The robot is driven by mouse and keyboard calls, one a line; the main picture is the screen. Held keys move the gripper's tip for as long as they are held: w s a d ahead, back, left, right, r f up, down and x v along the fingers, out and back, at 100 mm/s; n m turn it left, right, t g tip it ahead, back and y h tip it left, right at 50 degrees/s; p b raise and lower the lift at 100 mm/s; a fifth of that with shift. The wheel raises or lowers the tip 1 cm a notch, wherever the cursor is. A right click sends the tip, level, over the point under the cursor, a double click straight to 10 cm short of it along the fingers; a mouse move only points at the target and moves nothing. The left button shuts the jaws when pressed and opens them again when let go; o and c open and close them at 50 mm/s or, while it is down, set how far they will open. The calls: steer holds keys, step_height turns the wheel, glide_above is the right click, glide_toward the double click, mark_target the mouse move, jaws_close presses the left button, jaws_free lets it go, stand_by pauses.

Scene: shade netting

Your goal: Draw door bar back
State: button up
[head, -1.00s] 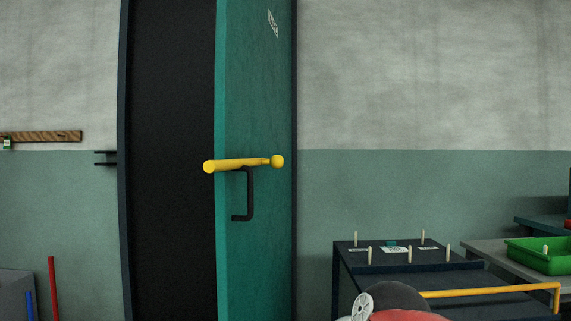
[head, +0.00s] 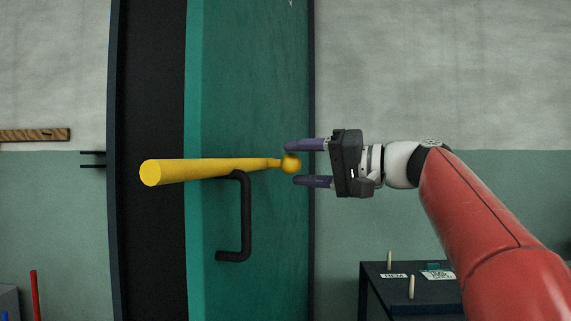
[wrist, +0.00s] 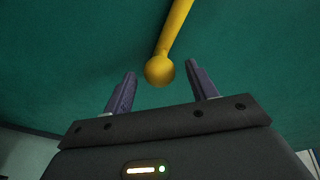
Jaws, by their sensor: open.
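The yellow door bar (head: 205,170) lies nearly level across the green door (head: 265,80) in the head view, with a round knob (head: 291,163) at its right end. Its thick left end sticks out past the door's edge, over the dark opening. My gripper (head: 304,163) is open at the knob, with one purple finger above it and one below. In the wrist view the knob (wrist: 159,71) sits between the tips of my gripper's fingers (wrist: 161,82), with a gap on both sides. The bar runs up and away from it there.
A black pull handle (head: 246,215) hangs on the door just below the bar. The door stands ajar beside a dark opening (head: 150,250). A dark table (head: 440,290) with upright pegs stands at lower right. A wooden rail (head: 35,135) is on the left wall.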

mark_target(282, 159)
steer(key=shift+x, duration=2.25)
